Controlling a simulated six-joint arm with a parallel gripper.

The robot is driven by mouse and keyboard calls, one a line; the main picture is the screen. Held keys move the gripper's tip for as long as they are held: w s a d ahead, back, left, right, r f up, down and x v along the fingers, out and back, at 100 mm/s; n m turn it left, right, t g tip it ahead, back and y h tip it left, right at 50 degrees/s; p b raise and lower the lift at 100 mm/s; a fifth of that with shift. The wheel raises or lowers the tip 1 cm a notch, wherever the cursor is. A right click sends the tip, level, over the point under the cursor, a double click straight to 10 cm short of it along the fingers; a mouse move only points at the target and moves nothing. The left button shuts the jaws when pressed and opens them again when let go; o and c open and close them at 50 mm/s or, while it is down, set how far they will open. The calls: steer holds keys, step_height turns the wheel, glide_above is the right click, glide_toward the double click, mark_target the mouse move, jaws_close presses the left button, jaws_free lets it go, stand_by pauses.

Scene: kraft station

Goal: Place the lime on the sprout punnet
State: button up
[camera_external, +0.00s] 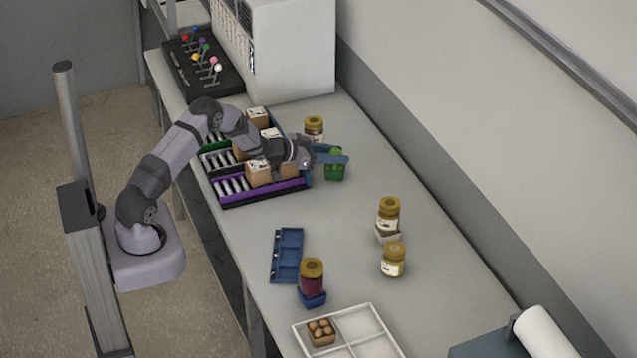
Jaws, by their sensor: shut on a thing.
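My gripper (331,156) is at the far middle of the table, with its blue fingers shut on a small green thing, which I take to be the lime (337,151). Only a bit of it shows around the fingers. A green punnet (335,173), which I take to be the sprout punnet, stands just below the fingers in the picture. The fingers hide its upper part. I cannot tell whether the lime touches it.
A rack with purple and green rows (265,195) and small boxes lies under my arm. A gold-lidded jar (314,127) stands behind the gripper. More jars (389,214), a blue tray (287,255) and a white divided tray (298,337) stand nearer. The table's middle is clear.

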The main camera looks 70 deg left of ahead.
steer(key=shift+f, duration=0.15)
steer(key=shift+f, duration=0.15)
steer(key=shift+f, duration=0.15)
steer(key=o, duration=1.1)
steer(key=shift+r, duration=0.3)
steer(key=b+v, duration=0.4)
steer(key=v, duration=0.8)
